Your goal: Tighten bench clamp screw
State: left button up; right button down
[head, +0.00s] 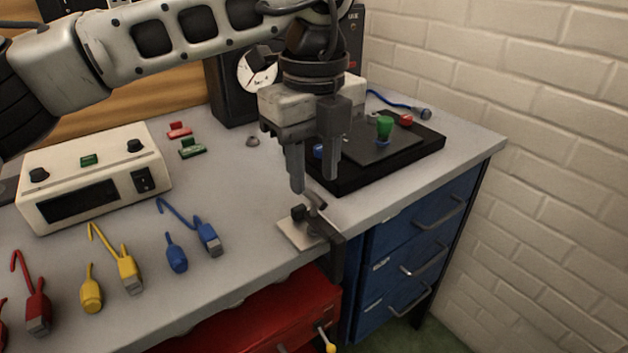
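The bench clamp (335,248) is a dark bracket hooked over the front edge of the grey workbench (235,215). A pale flat plate (298,233) lies beside it on the bench top. A small metal bar (315,201), seemingly the clamp screw's handle, sticks up at the top of the clamp. My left gripper (315,180) points down just above this bar, its two fingers apart with a gap between them. The fingertips are close to the bar; I cannot tell whether they touch it. The screw's lower part is hidden. My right gripper is not in view.
A black tray (420,162) with green, red and blue knobs lies right behind the gripper. A cream instrument box (95,178) stands left. Red, yellow and blue leads (178,252) lie along the front. A brick wall (540,150) bounds the right. Blue drawers (415,235) sit below.

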pick_arm(q)
jog(key=shift+f, duration=1.35)
grip_shut()
